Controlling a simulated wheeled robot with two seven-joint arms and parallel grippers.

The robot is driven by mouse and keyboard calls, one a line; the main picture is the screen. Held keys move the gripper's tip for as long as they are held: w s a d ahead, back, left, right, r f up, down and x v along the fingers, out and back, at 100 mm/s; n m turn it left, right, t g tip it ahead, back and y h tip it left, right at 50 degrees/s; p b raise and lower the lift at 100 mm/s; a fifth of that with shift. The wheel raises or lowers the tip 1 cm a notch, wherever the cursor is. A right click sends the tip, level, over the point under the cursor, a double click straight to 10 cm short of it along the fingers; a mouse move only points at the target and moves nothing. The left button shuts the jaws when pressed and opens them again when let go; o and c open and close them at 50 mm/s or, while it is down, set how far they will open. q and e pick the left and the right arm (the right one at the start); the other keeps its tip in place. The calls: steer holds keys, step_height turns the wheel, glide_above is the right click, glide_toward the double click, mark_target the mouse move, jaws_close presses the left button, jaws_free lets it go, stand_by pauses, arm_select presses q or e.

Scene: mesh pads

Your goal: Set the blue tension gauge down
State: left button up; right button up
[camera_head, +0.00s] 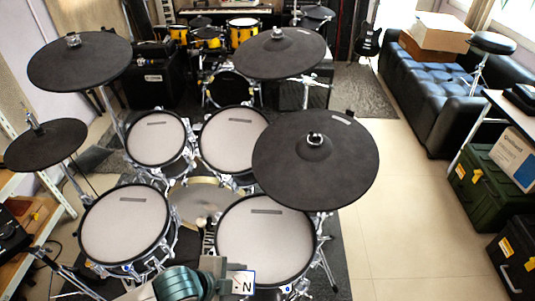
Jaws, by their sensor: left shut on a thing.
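My left gripper (215,266) is at the bottom centre of the head view, in front of the gap between the two near white mesh pads. It is shut on the blue tension gauge (243,282), which shows as a small white face with a blue edge and a dark "N". Most of the gauge is hidden or out of frame. The gauge overlaps the lower-left edge of the near right mesh pad (266,240) in the picture; I cannot tell whether they touch. The near left mesh pad (125,224) is bare. My right gripper is not in view.
Two more mesh pads (156,138) stand behind, one being the far right pad (234,138). Black cymbal pads (316,160) overhang the kit on stands. A wooden shelf (38,222) is at the left. Open tiled floor (410,235) lies to the right, before green cases (490,182).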

arm_select(q)
steer(key=shift+w+d+r, duration=0.1)
steer(key=shift+r, duration=0.3)
steer(key=shift+w+d+r+n, duration=0.15)
steer(key=shift+w+d+r, duration=0.15)
steer(key=shift+d, duration=0.25)
steer(key=shift+w+d+r+n, duration=0.15)
steer(key=shift+d+r, duration=0.15)
steer(key=shift+d, duration=0.2)
step_height(320, 180, up, 5)
steer(key=w+d+n+t+y, duration=0.1)
steer(key=w+d+n+y, duration=0.1)
steer(key=d+n, duration=0.1)
step_height(320, 180, up, 12)
steer(key=f+n+y, duration=0.1)
steer(key=n+y, duration=0.5)
steer(key=n, duration=0.4)
glide_above(247, 275)
steer(key=w+a, duration=0.6)
steer(key=w+a+r+n+g+y, duration=0.2)
steer(key=a+r+n, duration=0.5)
steer(key=a+r, duration=0.2)
steer(key=shift+w+r+y, duration=0.15)
steer(key=shift+r+y, duration=0.25)
steer(key=shift+r, duration=0.15)
steer(key=shift+f, duration=0.1)
